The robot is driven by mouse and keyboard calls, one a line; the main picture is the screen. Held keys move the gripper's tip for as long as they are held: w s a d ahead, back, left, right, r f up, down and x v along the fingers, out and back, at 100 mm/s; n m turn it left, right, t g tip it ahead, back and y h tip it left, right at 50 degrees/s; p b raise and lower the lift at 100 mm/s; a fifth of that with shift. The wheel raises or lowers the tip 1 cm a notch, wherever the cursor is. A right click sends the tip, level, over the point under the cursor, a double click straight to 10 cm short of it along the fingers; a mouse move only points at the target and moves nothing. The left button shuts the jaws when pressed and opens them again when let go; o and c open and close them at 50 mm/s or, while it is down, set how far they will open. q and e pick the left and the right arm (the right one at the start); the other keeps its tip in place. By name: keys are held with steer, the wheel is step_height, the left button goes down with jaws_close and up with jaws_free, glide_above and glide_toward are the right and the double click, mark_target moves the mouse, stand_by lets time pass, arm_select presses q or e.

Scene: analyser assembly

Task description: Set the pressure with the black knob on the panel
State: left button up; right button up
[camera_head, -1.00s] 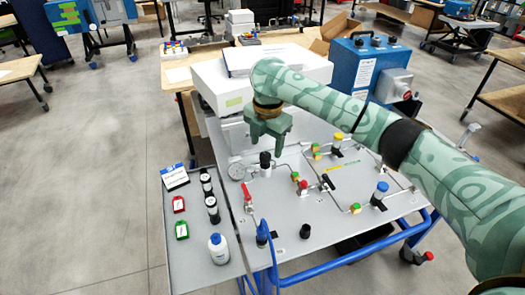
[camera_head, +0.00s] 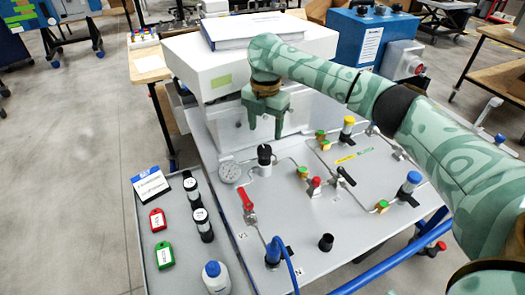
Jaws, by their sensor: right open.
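The black knob (camera_head: 264,151) stands upright on the grey panel (camera_head: 300,215), beside a round white-faced pressure gauge (camera_head: 230,172). My right gripper (camera_head: 265,131) points down just above the knob, its two green fingers spread apart. Nothing is between the fingers, and they appear clear of the knob. The gauge reading is too small to tell. My left gripper is not in view.
The panel also carries a red-handled valve (camera_head: 247,202), a black-handled valve (camera_head: 345,177), a blue knob (camera_head: 412,178), a yellow knob (camera_head: 348,122) and a black cap (camera_head: 326,242). A white box (camera_head: 200,62) stands behind. A tray with bottles and tags lies left.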

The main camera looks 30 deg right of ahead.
mark_target(265, 148)
step_height(265, 148, down, 7)
steer(key=b, duration=0.2)
steer(key=shift+f+b, duration=0.15)
steer(key=shift+b, duration=0.25)
steer(key=c, duration=1)
